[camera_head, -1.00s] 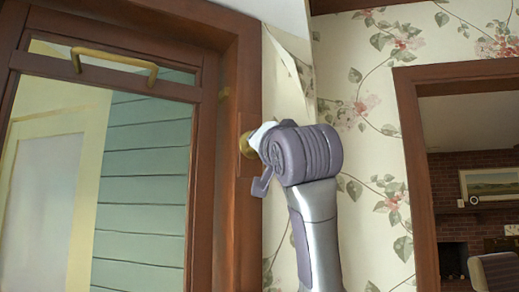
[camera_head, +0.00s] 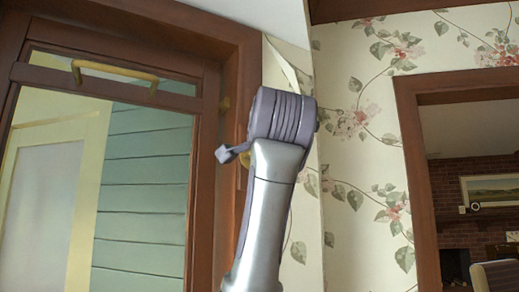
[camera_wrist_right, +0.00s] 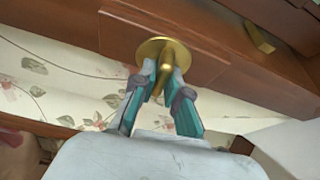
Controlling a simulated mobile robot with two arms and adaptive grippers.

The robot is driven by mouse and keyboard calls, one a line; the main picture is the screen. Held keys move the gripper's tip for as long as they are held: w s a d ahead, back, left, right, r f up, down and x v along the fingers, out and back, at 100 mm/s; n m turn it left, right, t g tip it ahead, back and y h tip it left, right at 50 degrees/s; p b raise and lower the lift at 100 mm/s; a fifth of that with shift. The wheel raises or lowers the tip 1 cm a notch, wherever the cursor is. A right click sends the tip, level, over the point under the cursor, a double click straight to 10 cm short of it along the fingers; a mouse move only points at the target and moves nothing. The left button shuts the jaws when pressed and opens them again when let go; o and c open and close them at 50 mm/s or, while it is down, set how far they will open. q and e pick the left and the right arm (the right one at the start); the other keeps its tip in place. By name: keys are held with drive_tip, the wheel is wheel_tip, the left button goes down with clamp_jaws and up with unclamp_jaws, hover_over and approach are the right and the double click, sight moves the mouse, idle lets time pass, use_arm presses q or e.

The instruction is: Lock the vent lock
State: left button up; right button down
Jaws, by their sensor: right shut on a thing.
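The vent lock (camera_wrist_right: 172,45) is a brass fitting with a round base plate and a narrow turn piece, mounted on a reddish-brown wooden frame in the right wrist view. My right gripper (camera_wrist_right: 161,84) is shut on the turn piece, with one teal-lined finger on each side. In the head view my grey right arm covers most of the lock and the gripper. The hinged-looking vent window (camera_head: 120,64) with a brass bar handle (camera_head: 115,72) is at the upper left of the head view. My left gripper is not in view.
The wooden frame (camera_head: 232,75) stands beside floral wallpaper (camera_head: 362,170). Another brass piece (camera_wrist_right: 258,37) is on the woodwork at the upper right of the wrist view. A doorway (camera_head: 412,110) opens at the right onto a room with a brick fireplace.

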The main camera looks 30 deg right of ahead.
drive_tip(key=shift+m+g+p, duration=0.3)
drive_tip(key=shift+m, duration=0.4)
drive_tip(key=shift+f, duration=0.1)
drive_tip(key=c, duration=1.2)
unclamp_jaws()
drive_tip(key=shift+d, duration=0.15)
drive_tip(key=v, duration=1.2)
drive_tip(key=shift+s, duration=0.1)
